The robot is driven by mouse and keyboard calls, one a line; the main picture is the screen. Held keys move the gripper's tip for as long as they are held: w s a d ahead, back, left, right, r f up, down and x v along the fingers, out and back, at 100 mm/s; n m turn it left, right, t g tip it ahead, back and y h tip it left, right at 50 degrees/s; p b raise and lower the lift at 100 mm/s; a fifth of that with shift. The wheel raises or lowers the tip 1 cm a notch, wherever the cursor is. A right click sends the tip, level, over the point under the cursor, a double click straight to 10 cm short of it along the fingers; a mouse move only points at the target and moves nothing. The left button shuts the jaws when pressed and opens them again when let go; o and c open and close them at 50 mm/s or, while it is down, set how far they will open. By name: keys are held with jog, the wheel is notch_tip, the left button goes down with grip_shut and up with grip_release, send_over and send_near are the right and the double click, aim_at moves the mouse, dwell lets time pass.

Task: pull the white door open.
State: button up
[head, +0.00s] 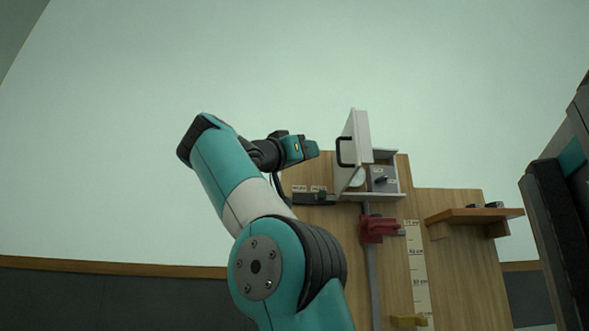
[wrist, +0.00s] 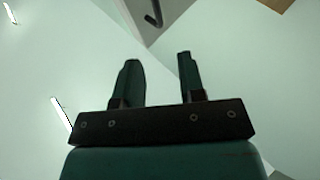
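The white door (head: 361,132) stands partly open on a small white box (head: 385,157) mounted on a wooden board. The door swings out toward the left, and the box's inside shows to its right. A black handle (head: 345,152) is on the door's face. My gripper (head: 314,149) is left of the handle, apart from it. In the wrist view its two fingers (wrist: 159,70) are spread with nothing between them. There the handle (wrist: 154,18) and the door's corner (wrist: 168,8) show at the top, beyond the fingertips.
Inside the box is a grey part with a dark knob (head: 380,180). Below are a red clamp (head: 378,229) on a grey rail, a scale strip (head: 418,265) and a yellow piece (head: 408,321). A wooden shelf (head: 473,215) juts out at right. A dark unit (head: 556,240) stands far right.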

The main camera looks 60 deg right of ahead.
jog(key=shift+b+v, duration=0.7)
jog(key=shift+v, duration=0.85)
